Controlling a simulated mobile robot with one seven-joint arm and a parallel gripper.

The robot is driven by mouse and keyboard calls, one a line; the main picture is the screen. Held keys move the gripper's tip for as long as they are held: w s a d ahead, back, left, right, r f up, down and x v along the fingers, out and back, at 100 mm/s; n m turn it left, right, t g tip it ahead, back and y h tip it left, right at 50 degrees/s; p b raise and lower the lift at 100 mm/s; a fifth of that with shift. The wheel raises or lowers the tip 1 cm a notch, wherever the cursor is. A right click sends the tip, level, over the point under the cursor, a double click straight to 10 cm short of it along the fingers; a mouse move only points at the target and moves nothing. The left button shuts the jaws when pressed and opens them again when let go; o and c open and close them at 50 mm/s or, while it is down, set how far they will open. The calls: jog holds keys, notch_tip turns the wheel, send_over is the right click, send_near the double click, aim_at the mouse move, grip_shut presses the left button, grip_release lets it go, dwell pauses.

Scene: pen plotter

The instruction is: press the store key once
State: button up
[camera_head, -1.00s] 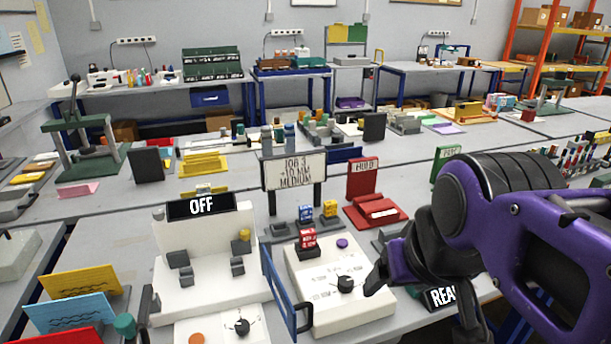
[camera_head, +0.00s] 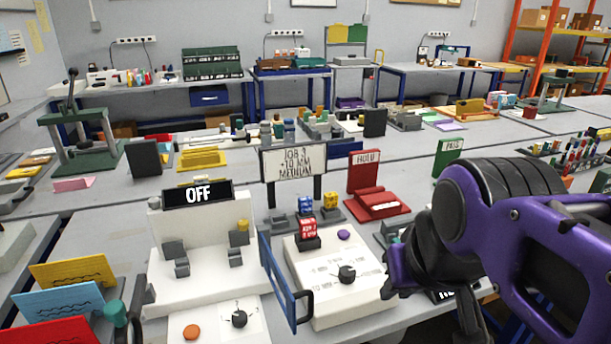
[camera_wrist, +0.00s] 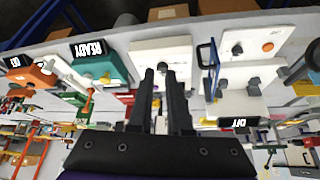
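A white control box (camera_head: 325,295) stands at the front middle of the bench. It has a black knob (camera_head: 346,273), a small purple button (camera_head: 343,234) and printed marks too small to read, so I cannot tell which control is the store key. The white plotter-like machine (camera_head: 205,262) to its left has a display (camera_head: 198,193) reading OFF and an orange button (camera_head: 192,332). My gripper (camera_wrist: 160,72) shows two dark fingers with a gap between them and nothing held. In the head view it is right of the white box, apart from the knob and purple button.
A blue-framed panel with a dark handle (camera_head: 302,308) stands between the machine and the box. A READY display (camera_wrist: 88,49) shows in the wrist view.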

grip_shut()
dwell(0.7)
dwell(0.6)
